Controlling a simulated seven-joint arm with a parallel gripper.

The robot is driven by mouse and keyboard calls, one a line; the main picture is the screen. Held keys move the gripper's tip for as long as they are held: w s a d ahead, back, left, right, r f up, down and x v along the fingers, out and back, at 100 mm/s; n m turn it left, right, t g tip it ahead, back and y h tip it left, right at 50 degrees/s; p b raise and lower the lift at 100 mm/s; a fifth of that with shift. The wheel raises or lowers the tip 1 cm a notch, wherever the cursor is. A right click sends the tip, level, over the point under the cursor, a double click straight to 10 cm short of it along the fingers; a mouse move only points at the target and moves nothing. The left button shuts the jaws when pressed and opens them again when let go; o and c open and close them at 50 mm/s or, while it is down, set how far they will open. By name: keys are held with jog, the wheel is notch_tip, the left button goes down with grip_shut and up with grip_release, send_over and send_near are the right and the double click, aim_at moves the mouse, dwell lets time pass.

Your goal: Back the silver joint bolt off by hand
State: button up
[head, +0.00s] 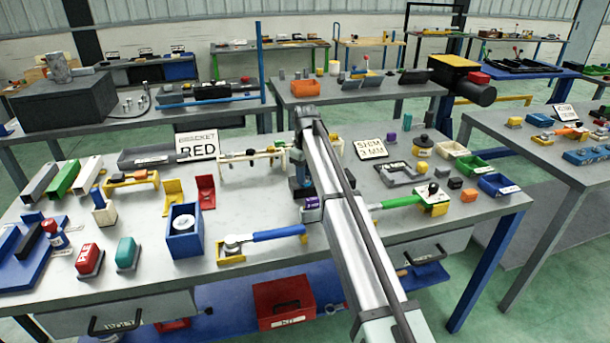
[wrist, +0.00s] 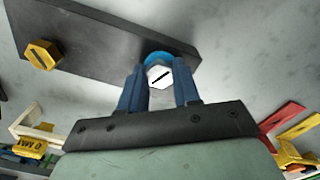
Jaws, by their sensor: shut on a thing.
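The silver joint bolt (wrist: 158,76) shows in the wrist view as a hex head with a dark slot, set at the end of a dark grey bar (wrist: 105,35). A blue ring shows behind its head. My gripper (wrist: 160,88) has its two blue fingers on either side of the bolt head and is shut on it. A brass-yellow slotted hex bolt (wrist: 43,55) sits near the bar's other visible end, to the left. In the head view my arm covers most of the gripper and the silver bolt cannot be made out.
The grey workbench (head: 150,225) is crowded. A cream frame (head: 238,172) stands just left of my arm. A blue-handled wrench (head: 265,235) and a blue bin (head: 184,232) lie nearer the front. A green-handled tool (head: 400,202) lies to the right.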

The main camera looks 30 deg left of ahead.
jog(key=n, duration=0.4)
jog(key=shift+f+n, duration=0.15)
jog(key=shift+n, duration=0.15)
jog(key=n, duration=0.3)
jog(key=shift+n, duration=0.4)
jog(key=n, duration=0.3)
jog(key=shift+n, duration=2)
jog(key=o, duration=1.1)
jog(key=shift+c, duration=0.2)
jog(key=shift+w, duration=0.1)
